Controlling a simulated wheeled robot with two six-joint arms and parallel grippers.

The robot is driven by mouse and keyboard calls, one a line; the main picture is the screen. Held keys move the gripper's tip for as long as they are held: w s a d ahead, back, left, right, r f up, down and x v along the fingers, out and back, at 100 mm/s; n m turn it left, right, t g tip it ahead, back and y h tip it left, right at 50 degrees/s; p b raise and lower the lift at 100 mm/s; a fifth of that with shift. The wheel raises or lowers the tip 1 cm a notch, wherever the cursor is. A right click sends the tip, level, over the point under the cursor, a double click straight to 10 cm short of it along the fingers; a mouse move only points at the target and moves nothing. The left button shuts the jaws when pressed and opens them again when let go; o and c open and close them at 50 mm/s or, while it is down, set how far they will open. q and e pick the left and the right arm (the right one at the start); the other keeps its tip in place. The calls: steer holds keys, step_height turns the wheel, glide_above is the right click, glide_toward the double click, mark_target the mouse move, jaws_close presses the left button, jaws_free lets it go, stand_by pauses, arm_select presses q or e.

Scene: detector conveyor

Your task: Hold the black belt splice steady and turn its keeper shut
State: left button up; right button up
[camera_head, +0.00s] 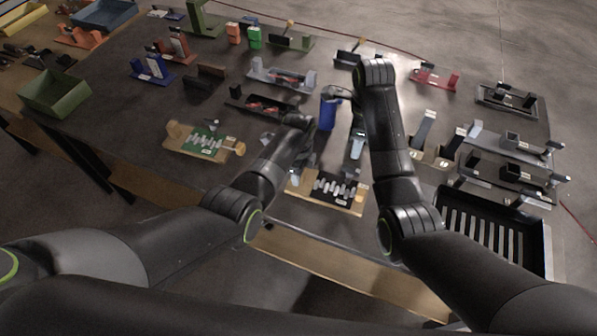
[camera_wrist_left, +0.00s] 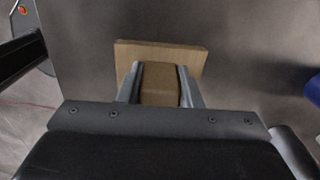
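The black belt splice (camera_head: 325,191) lies on a wooden base near the table's front edge, with black strips and pale bars across it. My left gripper (camera_head: 294,178) is at its left end. In the left wrist view the left gripper's fingers (camera_wrist_left: 160,84) sit flush on both sides of a wooden block on the base; the black part is hidden there. My right gripper (camera_head: 356,155) points down just behind the splice's right part. Its fingertips are too small and covered to tell their opening. I cannot make out the keeper's position.
A similar green splice (camera_head: 205,141) on a wooden base lies to the left. A blue cylinder (camera_head: 327,113) stands between my arms. A black slotted tray (camera_head: 487,226) is at the right front. Several fixtures fill the back and right of the table.

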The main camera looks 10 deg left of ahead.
mark_target(349, 175)
arm_select(q)
jaws_close()
arm_select(e)
steer(key=c, duration=0.3)
steer(key=shift+w+f+n, duration=0.1)
steer(key=shift+n, duration=0.6)
jaws_close()
steer(key=w+d+f+n+t+h, duration=0.1)
steer(key=w+d+f+n+t, duration=0.25)
steer(key=f+n, duration=0.85)
steer(key=shift+s+a+r+n, duration=0.5)
steer(key=shift+s+r, duration=0.15)
steer(key=shift+s, duration=0.1)
steer(key=shift+s+a+r+n, duration=0.4)
steer(key=shift+s+r+n, duration=0.1)
steer(key=shift+s+r, duration=0.2)
